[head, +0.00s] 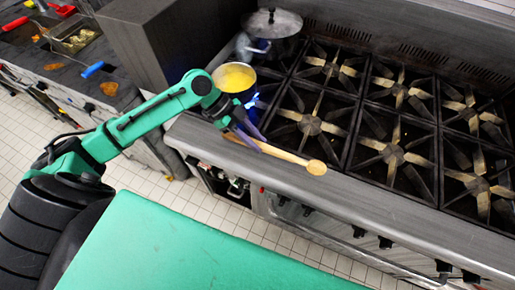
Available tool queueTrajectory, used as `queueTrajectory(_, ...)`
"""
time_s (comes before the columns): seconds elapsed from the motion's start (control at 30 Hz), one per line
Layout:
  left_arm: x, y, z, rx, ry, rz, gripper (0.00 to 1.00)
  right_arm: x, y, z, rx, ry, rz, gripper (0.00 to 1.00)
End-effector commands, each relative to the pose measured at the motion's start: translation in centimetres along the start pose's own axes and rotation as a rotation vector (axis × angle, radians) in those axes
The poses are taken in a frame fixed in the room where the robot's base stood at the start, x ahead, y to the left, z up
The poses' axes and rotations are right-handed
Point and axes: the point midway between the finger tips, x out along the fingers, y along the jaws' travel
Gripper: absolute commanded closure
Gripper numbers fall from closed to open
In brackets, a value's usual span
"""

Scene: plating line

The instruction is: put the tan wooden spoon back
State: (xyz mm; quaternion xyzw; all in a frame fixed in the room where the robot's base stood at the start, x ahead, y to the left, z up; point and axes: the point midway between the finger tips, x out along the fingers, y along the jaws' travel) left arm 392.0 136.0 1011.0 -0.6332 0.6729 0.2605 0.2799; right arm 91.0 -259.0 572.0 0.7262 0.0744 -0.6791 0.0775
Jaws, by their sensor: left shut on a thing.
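The tan wooden spoon (289,156) shows near the front edge of the stove (345,185). Its round end points right and its handle runs left under my left gripper. My left gripper (252,143) is shut on the spoon near its handle. I cannot tell whether the spoon touches the stove's front ledge or is held just above it. My right gripper is not in view.
A pot of yellow food (236,77) stands on the stove just behind my left gripper, with a blue flame beside it. A lidded pot (272,22) stands farther back. Several burners to the right are bare.

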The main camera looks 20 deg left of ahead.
Motion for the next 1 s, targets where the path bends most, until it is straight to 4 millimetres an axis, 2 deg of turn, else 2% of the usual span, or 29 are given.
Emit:
queueTrajectory(0.03, 0.7, 0.0, 0.6, -0.004, 0.003, 0.001, 1.00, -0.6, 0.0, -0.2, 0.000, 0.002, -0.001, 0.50)
queueTrajectory(0.3, 4.3, -0.1, 4.2, -0.004, 0.002, 0.000, 1.00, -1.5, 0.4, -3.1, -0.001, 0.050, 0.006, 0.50)
queueTrajectory(0.4, 5.1, -0.1, 5.1, -0.001, -0.001, -0.001, 1.00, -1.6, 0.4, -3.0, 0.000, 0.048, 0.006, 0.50)
queueTrajectory(0.73, 5.5, -0.1, 5.5, 0.001, -0.001, -0.001, 1.00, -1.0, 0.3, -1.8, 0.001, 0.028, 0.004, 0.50)
queueTrajectory(0.77, 5.4, -0.1, 5.4, 0.001, -0.001, -0.001, 0.60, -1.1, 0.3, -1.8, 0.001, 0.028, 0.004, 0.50)
queueTrajectory(0.8, 5.4, -0.1, 5.4, 0.000, -0.001, -0.001, 0.45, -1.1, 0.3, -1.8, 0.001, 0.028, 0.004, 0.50)
queueTrajectory(0.83, 5.4, -0.1, 5.4, 0.000, -0.001, -0.001, 0.42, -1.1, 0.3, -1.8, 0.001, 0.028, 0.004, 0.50)
queueTrajectory(1.0, 5.4, -0.1, 5.4, 0.000, -0.001, -0.001, 0.42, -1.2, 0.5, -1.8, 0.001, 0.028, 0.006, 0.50)
